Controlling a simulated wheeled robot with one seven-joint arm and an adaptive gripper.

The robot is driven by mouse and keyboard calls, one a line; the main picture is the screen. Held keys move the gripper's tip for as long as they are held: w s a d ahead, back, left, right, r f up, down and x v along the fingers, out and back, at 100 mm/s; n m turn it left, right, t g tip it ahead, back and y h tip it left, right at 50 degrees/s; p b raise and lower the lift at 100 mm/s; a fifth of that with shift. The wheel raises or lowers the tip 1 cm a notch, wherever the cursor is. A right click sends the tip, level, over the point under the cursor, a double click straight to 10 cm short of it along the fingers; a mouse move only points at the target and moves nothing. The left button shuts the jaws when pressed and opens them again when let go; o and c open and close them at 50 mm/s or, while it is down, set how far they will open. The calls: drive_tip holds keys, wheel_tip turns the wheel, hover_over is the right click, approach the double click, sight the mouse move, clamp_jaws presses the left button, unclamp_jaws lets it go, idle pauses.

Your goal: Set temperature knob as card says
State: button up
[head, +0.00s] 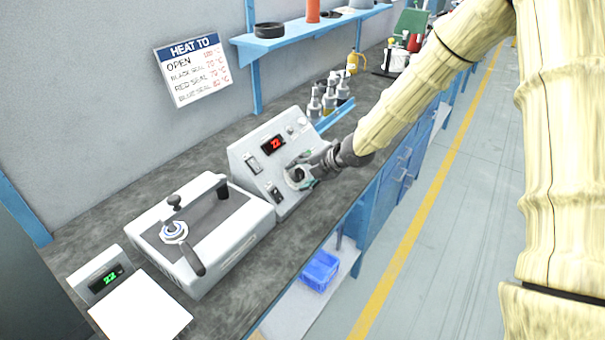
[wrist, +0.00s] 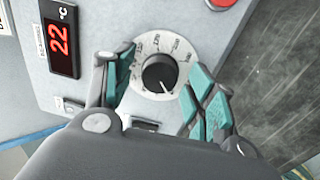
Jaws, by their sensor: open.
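The temperature knob (wrist: 160,73) is black with a pale pointer mark and sits in a round white dial printed with numbers in the wrist view. My gripper (wrist: 165,88) is open, with one teal-padded finger on each side of the knob; I cannot tell whether either pad touches it. In the head view my gripper (head: 306,174) is at the front of the white control box (head: 245,150). A red display (wrist: 60,38) beside the dial reads 22 °C. The card (head: 193,72) on the wall is headed HEAT TO and lists OPEN, BLACK SEAL, RED SEAL and BLUE SEAL; its red values are hard to read.
A white machine with a lever (head: 200,235) stands left of the control box. A scale with a green display (head: 107,277) is at the near left. A shelf (head: 300,38) hangs above.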

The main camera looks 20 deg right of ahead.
drive_tip(key=c, duration=1)
drive_tip(key=shift+c, duration=0.2)
drive_tip(key=shift+m, duration=0.3)
drive_tip(key=shift+r+m+p, duration=0.1)
drive_tip(key=shift+m+p, duration=0.8)
drive_tip(key=shift+m, duration=0.3)
drive_tip(key=m+p, duration=0.2)
drive_tip(key=m, duration=0.1)
drive_tip(key=shift+m, duration=0.4)
drive_tip(key=m+p, duration=0.2)
drive_tip(key=m, duration=0.4)
drive_tip(key=shift+m+h, duration=0.3)
drive_tip(key=shift+h, duration=0.1)
